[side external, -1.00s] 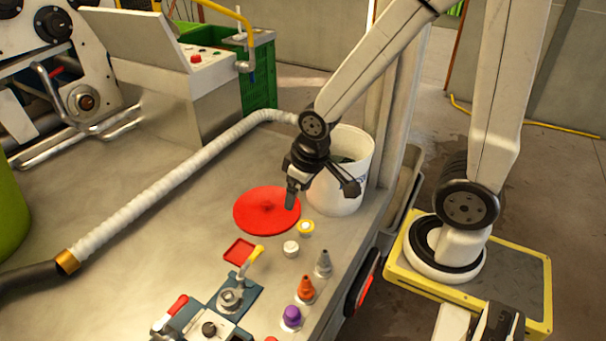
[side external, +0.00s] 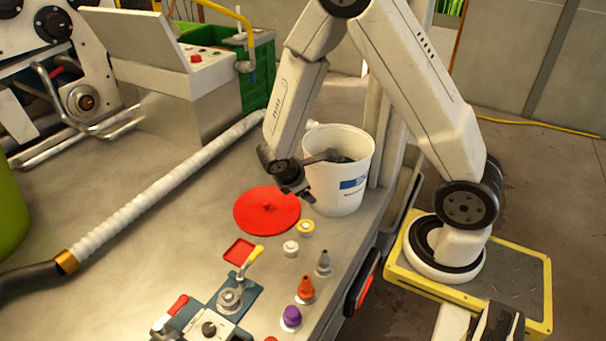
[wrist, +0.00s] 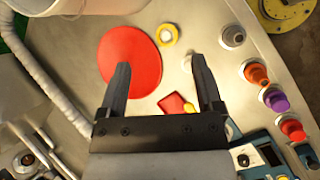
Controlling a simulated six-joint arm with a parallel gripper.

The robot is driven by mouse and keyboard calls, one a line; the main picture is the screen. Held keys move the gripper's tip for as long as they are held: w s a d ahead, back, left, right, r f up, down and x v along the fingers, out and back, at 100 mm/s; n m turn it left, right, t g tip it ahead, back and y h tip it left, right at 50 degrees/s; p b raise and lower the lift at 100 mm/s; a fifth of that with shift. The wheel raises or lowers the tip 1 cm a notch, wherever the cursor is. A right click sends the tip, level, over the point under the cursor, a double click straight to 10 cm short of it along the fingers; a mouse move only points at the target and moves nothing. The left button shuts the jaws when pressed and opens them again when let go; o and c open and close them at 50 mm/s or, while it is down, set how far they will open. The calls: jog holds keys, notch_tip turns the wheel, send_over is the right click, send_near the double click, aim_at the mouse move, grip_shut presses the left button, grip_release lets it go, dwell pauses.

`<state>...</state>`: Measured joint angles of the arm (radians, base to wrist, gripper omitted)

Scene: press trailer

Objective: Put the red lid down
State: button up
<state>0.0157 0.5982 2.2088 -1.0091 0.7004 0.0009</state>
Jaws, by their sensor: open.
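The lid also shows in the wrist view (wrist: 130,58), beyond my left fingertip. My gripper (side external: 302,193) is beside the bucket, above the lid's right edge. In the wrist view my gripper (wrist: 160,65) has its two fingers wide apart with nothing between them. The fingertips are partly hard to make out in the side view. The bucket stands open, and its inside is mostly hidden.
A small red tray (side external: 239,251), a yellow-ringed cap (side external: 306,228), a white cap (side external: 290,248), and grey, orange (side external: 305,290) and purple nozzles stand near the lid. A ribbed hose (side external: 160,190) crosses the table. Bare table lies left of the lid.

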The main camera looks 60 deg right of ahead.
jog(key=w+d+f+n+t+h, duration=0.4)
jog(key=w+d+f+n, duration=0.1)
jog(key=w+f+n, duration=0.35)
jog(key=n+t, duration=0.6)
jog(key=n, duration=0.1)
send_near(266, 203)
jog(key=d, duration=0.2)
jog(key=w+d, duration=0.1)
jog(key=shift+r, duration=0.3)
jog(key=shift+w+a+f+n+t+y, duration=0.2)
jog(key=shift+a+f+n+t+y, duration=0.1)
jog(key=shift+f+n+y, duration=0.3)
jog(key=shift+x, duration=1.3)
jog(key=shift+d, duration=0.1)
jog(key=shift+x, duration=2.5)
